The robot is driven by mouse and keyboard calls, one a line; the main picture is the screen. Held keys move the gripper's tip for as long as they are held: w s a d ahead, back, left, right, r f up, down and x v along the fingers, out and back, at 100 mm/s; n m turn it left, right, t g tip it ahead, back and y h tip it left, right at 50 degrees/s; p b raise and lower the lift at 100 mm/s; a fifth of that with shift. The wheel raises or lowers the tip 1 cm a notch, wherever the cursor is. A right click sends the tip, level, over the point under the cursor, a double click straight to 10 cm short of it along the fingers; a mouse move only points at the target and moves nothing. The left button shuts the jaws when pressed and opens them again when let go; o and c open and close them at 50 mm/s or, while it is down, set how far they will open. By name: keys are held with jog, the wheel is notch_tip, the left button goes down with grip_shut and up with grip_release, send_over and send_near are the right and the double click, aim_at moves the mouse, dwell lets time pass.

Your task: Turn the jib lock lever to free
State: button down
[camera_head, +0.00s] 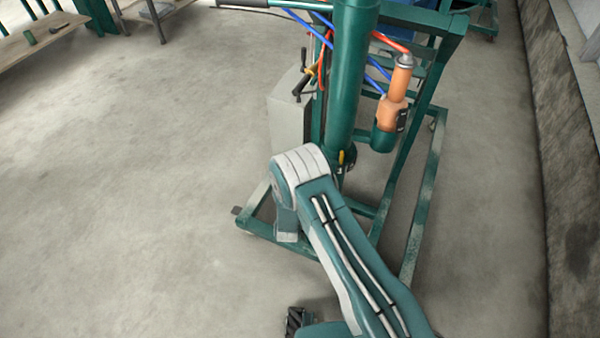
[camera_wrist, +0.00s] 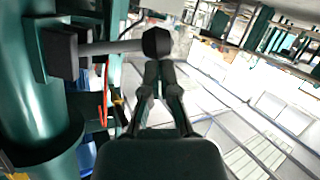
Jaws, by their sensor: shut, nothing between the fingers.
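In the wrist view, a lever (camera_wrist: 110,47) with a grey rod and a black faceted knob (camera_wrist: 157,43) sticks out to the right from a black block. The block is fixed to a thick green column (camera_wrist: 35,95). I take this to be the jib lock lever. My gripper (camera_wrist: 160,66) is shut and empty, its fingertips right by the lower side of the knob. I cannot tell whether they touch it.
An orange spray tool (camera_head: 397,90) sits in a green holder right of the column. A grey box (camera_head: 290,118) stands left of it. Red and blue hoses hang around the column. A green base frame (camera_head: 420,215) lies on the floor. The concrete floor at left is clear.

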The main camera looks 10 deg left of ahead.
jog(key=shift+d+f+n+t+h, duration=0.2)
jog(key=shift+f+n, duration=0.2)
jog(key=shift+f, duration=0.25)
jog(key=shift+d+f+n+t+h, duration=0.1)
jog(key=shift+f+n+h, duration=0.1)
jog(key=shift+f+n, duration=0.35)
jog(key=shift+f, duration=0.2)
jog(key=shift+r, duration=0.1)
